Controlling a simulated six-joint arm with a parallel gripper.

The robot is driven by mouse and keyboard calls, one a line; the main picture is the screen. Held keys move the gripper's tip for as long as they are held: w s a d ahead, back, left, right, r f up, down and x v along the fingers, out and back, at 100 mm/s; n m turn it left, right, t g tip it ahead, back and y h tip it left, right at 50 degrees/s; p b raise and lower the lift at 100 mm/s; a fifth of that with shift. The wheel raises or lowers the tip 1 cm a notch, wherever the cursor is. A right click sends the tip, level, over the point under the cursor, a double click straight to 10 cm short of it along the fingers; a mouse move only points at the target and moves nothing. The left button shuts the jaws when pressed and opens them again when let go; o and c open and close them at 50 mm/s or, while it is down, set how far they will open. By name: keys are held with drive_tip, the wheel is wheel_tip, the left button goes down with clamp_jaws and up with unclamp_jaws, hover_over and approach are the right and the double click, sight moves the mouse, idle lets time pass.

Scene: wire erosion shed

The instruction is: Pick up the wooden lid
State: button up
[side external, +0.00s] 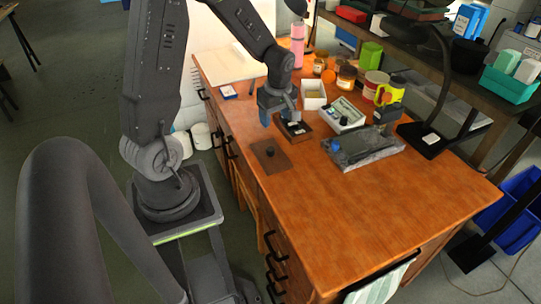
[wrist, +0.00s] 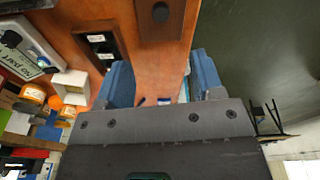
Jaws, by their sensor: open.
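The wooden lid (side external: 271,158) is a flat dark brown square with a dark knob, lying on the desk near its left edge. In the wrist view the lid (wrist: 159,20) shows at the top middle, cut off by the frame edge. My gripper (side external: 279,116) is open with blue fingers, above the desk and beyond the lid as the side camera sees it. An open wooden box (side external: 294,130) with dark contents stands just past the lid, close to the gripper.
A grey instrument (side external: 344,114) and a white box (side external: 313,94) stand behind the wooden box. A dark grey slab (side external: 362,148) lies to the right of the lid. Jars (side external: 346,77) and a pink bottle (side external: 297,45) stand farther back. The desk's front is clear.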

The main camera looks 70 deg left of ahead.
drive_tip(key=f, duration=0.1)
hover_over(271, 149)
drive_tip(key=d, duration=0.1)
wheel_tip(271, 149, down, 8)
drive_tip(key=shift+f, duration=0.1)
drive_tip(key=shift+a+f, duration=0.25)
drive_tip(key=shift+f, duration=1)
drive_tip(key=shift+a+f, duration=0.25)
drive_tip(key=shift+f, duration=1)
drive_tip(key=shift+s, duration=0.1)
drive_tip(key=shift+c, duration=0.3)
drive_tip(key=c, duration=1)
drive_tip(key=shift+r, duration=0.15)
